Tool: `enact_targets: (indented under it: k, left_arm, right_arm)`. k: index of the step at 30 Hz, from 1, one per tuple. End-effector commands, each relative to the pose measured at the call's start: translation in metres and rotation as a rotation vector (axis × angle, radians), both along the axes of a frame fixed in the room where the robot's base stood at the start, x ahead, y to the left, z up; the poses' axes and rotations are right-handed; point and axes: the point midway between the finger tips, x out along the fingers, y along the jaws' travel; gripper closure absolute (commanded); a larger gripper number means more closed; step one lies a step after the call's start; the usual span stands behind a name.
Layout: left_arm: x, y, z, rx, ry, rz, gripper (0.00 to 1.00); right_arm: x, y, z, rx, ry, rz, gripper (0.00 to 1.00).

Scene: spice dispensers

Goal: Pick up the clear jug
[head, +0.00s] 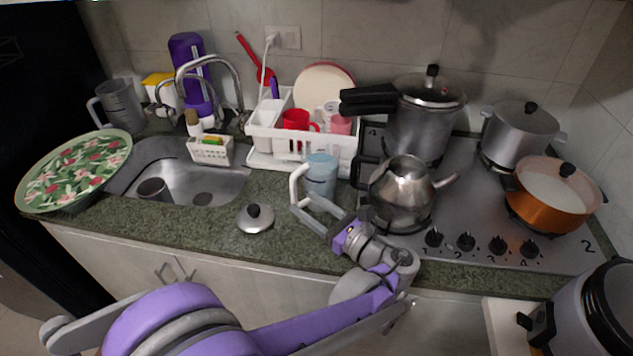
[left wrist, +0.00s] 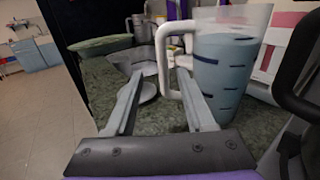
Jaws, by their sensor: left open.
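The clear jug (head: 321,176) is a see-through, bluish measuring jug with a white handle. It stands upright on the counter between the dish rack and the kettle. In the left wrist view the jug (left wrist: 228,65) is large at right of centre, with dark measuring marks and its handle to the left. My left gripper (head: 303,202) is open and empty at the handle side. In the left wrist view its fingers (left wrist: 158,78) lie left and right of the handle's outer bar in the picture. I cannot tell whether they touch it. My right gripper is not in view.
A steel kettle (head: 402,192) stands close right of the jug on the stove. The white dish rack (head: 258,160) is behind left. A pot lid (head: 256,219) lies on the counter to the left, before the sink (head: 177,180). A grey jug (head: 122,103) stands far left.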

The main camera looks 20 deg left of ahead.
Motion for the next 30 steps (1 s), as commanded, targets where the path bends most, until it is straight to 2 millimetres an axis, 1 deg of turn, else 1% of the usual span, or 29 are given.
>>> enact_targets:
  k: [5,10,13,16,21,22,23,24,29,30]
  left_arm:
    - [0.006,0.014,0.002,0.0,-0.001,0.002,0.46]
    - [0.018,0.038,0.004,-0.001,-0.001,0.003,0.46]
    - [0.022,0.047,0.004,-0.001,-0.001,0.001,0.46]
    - [0.023,0.051,0.003,-0.002,0.0,-0.001,0.46]
    - [0.023,0.051,0.003,-0.002,0.0,-0.002,0.46]
    - [0.023,0.051,0.003,-0.002,0.0,-0.002,0.47]
    - [0.023,0.051,0.003,-0.002,0.0,-0.002,0.53]
    - [0.023,0.051,0.003,-0.003,-0.001,-0.002,0.6]
    - [0.023,0.051,0.003,-0.003,-0.001,-0.002,0.89]
    - [0.023,0.051,0.003,-0.003,-0.001,-0.002,0.96]
  right_arm:
    - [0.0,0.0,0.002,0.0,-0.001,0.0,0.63]
    - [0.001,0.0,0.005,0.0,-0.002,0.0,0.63]
    - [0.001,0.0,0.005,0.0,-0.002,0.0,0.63]
    - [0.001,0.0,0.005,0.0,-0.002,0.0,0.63]
    - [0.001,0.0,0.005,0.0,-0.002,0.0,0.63]
    - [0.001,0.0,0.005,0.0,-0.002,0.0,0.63]
    - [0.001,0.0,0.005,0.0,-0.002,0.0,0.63]
    - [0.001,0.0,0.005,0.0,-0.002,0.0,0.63]
    - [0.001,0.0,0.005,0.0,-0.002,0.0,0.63]
    - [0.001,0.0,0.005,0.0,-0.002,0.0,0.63]
